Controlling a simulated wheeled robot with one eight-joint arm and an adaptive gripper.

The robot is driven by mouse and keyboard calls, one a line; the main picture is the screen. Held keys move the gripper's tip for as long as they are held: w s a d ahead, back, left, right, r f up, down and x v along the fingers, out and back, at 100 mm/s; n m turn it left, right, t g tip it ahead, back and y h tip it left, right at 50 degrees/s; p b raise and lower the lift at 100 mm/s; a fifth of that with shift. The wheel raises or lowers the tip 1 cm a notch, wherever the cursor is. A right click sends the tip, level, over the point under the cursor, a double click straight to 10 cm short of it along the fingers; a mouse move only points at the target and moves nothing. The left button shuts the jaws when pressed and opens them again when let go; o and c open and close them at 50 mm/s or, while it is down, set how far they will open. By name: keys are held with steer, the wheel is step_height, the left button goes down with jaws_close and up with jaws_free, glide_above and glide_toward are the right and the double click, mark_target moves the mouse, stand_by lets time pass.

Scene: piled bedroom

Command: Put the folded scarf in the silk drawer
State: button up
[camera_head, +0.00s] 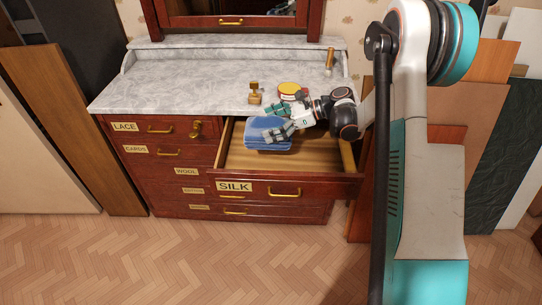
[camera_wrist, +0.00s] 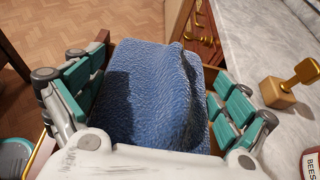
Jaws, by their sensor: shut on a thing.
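The folded scarf (camera_head: 262,134) is blue and sits in or just over the left part of the open silk drawer (camera_head: 314,190); I cannot tell if it touches the drawer floor. The drawer is pulled out and carries a "SILK" label and a brass handle. My gripper (camera_head: 280,122) reaches in from the right, shut on the scarf. In the wrist view the scarf (camera_wrist: 155,95) fills the space between the teal fingers and bulges up in a ridge. The drawer is mostly hidden behind it there.
The marble dresser top (camera_head: 200,75) lies behind the drawer. On it stand a brass-and-wood stamp-like piece (camera_head: 255,94), a round yellow-lidded tin (camera_head: 289,88) and a brass cylinder (camera_head: 330,58). Closed labelled drawers are at left. The drawer's right part is empty. Boards lean on both sides.

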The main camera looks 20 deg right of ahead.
step_height(320, 180, down, 14)
steer(key=b, duration=0.4)
steer(key=shift+r, duration=0.1)
steer(key=o, duration=0.9)
steer(key=shift+c, duration=0.2)
steer(key=p+v, duration=0.4)
steer(key=v, duration=0.8)
